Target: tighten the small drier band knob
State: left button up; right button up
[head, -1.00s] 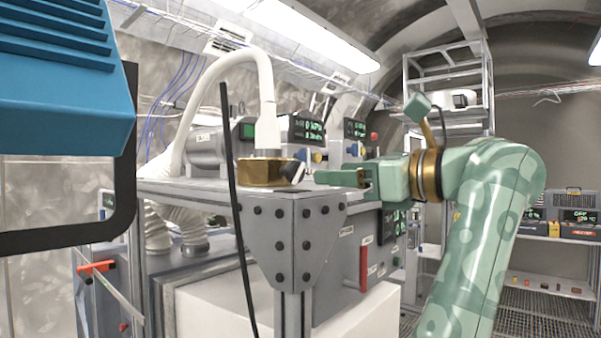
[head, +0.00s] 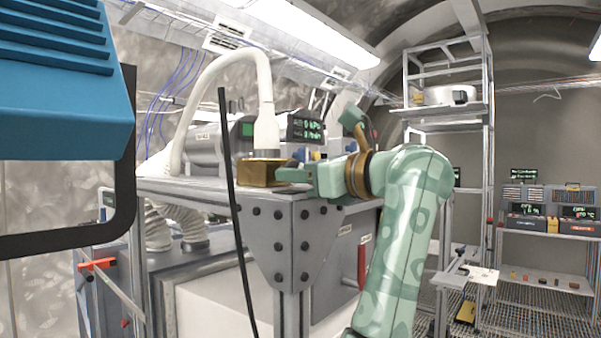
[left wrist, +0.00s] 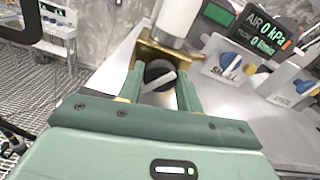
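A brass band block (head: 258,172) sits at the foot of the white hose (head: 265,120), at the corner of the steel bench. It also shows in the left wrist view (left wrist: 150,52). On its near side is a round black knob with a pale bar (left wrist: 160,76), seen in the left wrist view. My left gripper (head: 298,178) is at the block, and its green fingers (left wrist: 160,82) stand apart on either side of the knob. I cannot tell whether they touch it. In the head view the gripper hides the knob. My right gripper is not in view.
A blue knob on a plate marked SMALL (left wrist: 235,65) and a lit air display (left wrist: 262,35) stand right of the knob. A blue ribbed block (head: 60,80) with a dark frame fills the head view's upper left. A thin black rod (head: 235,210) crosses before the bench.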

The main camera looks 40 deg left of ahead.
pick_arm(q)
jog(key=m+p, duration=0.2)
jog(key=m, duration=0.1)
jog(key=shift+r, duration=0.2)
jog(key=shift+m+p, duration=0.45)
jog(key=shift+m, duration=0.25)
jog(key=shift+f+m, duration=0.1)
jog(key=shift+m, duration=0.5)
jog(key=o, duration=1)
jog(key=shift+f, duration=0.1)
jog(key=s+d+b, duration=0.1)
jog(key=d, duration=1.5)
jog(key=shift+d+b, duration=0.2)
jog(key=shift+b, duration=0.1)
